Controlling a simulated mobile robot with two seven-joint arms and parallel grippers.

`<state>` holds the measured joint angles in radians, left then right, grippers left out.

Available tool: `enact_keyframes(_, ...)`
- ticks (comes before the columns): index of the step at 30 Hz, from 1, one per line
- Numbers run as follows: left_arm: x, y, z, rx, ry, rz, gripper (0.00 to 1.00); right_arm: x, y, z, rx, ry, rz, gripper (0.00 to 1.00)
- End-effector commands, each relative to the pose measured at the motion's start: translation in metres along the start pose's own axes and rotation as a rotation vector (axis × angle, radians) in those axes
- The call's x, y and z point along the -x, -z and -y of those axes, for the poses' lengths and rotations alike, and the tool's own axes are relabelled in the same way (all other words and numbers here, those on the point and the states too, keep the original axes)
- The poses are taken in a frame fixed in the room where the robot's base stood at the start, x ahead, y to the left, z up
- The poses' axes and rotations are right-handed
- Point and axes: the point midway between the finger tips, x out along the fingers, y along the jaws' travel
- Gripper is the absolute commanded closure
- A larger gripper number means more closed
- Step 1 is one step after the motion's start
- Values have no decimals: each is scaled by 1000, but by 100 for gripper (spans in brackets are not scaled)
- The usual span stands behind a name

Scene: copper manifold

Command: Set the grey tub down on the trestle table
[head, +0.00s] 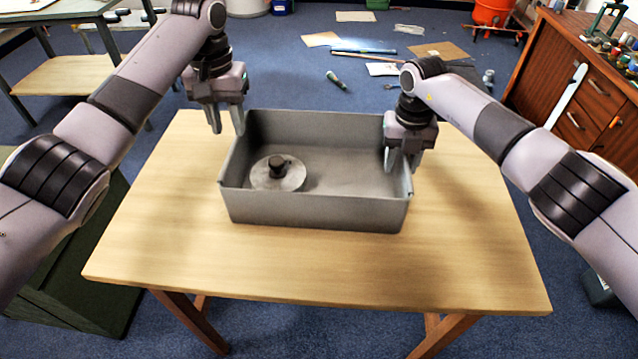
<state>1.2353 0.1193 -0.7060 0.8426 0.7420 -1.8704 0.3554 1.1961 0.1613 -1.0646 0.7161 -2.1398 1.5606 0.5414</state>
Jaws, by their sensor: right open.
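The grey tub (315,213) is a rectangular open box. It appears to sit level on the wooden top of the trestle table (190,262), near the middle. A round grey disc with a dark knob (278,176) lies inside it at the left. My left gripper (228,127) is by the tub's far left corner, fingers apart and pointing down, with nothing between them. My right gripper (402,165) is at the tub's right wall, open, with its fingers pointing down around the rim. Whether its fingers touch the wall cannot be told.
Bare tabletop surrounds the tub, with most room in front and to the right. A wooden cabinet (575,95) with tools on top stands at the right. A bench (65,75) stands at the back left. Papers and tools lie on the blue floor behind the table.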

Motion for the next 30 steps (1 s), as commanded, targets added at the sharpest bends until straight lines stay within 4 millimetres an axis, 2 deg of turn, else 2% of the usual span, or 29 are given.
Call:
enact_keyframes(4,8,0,0,-1,0,1,65,4,0,0,0,0,2,57)
enact_keyframes(7,9,0,0,-1,0,1,65,15,-1,0,1,-1,2,57)
enact_keyframes(15,8,0,0,-1,0,1,65,72,-1,0,0,0,5,57)
enact_keyframes(21,8,0,0,0,0,1,65,106,0,0,0,1,3,57)
enact_keyframes(25,8,0,0,0,0,1,65,117,0,0,0,0,1,57)
enact_keyframes(30,8,0,0,0,0,1,65,120,0,0,0,0,-1,57)
